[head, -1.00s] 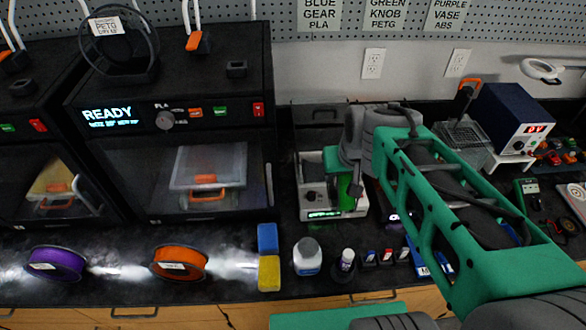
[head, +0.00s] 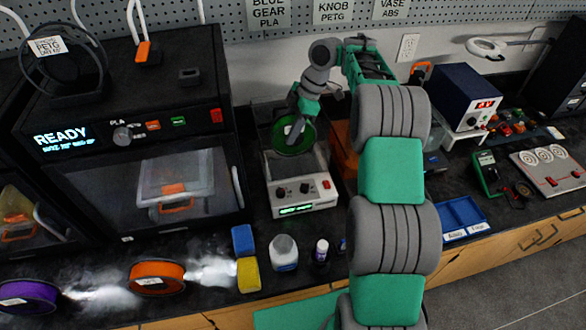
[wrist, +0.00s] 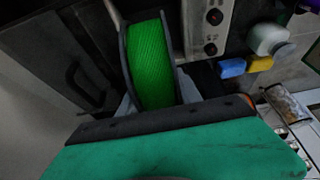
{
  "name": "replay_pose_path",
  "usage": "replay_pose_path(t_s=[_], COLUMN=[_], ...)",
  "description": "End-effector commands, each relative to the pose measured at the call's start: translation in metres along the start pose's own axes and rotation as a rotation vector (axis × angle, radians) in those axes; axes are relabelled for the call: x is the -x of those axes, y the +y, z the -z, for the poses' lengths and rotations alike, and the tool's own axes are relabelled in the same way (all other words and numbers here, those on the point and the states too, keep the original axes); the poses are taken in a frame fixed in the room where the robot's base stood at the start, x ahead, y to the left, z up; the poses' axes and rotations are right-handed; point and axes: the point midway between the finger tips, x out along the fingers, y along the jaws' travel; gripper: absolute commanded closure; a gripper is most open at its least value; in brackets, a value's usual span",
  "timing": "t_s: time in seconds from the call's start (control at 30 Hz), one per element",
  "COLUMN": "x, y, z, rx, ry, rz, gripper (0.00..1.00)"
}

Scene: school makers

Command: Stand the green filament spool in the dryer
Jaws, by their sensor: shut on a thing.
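The green filament spool (head: 293,135) is held by my gripper (head: 299,122) at the white dryer with two knobs (head: 304,194). In the head view the spool's round face shows within the dryer's open top; I cannot tell whether it touches the bottom. In the wrist view the spool (wrist: 150,62) fills the middle, its green winding between dark flanges, with my gripper's fingers (wrist: 153,98) on either side. The dryer's front with its dark knobs (wrist: 211,30) is just right of the spool there.
Left of the dryer stands a black printer (head: 130,150) with a READY display. A blue sponge (head: 243,240), yellow sponge (head: 248,274) and white jar (head: 284,252) stand before the dryer.

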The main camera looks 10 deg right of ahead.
Motion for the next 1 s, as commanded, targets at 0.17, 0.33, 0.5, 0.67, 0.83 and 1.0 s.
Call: replay_pose_path(t_s=[0.17, 0.33, 0.5, 0.67, 0.83, 1.0], x=[-0.040, -0.063, -0.085, -0.086, -0.090, -0.090], y=[-0.001, -0.001, -0.001, 0.000, -0.001, -0.001], z=[-0.015, -0.025, -0.035, -0.036, -0.037, -0.037], rx=[-0.001, -0.004, -0.004, -0.004, -0.004, -0.005], ry=[0.002, 0.002, 0.002, 0.001, 0.001, 0.001], rz=[0.003, 0.003, 0.000, -0.001, 0.000, 0.001], gripper=[1.00, 1.00, 1.00, 1.00, 1.00, 0.49])
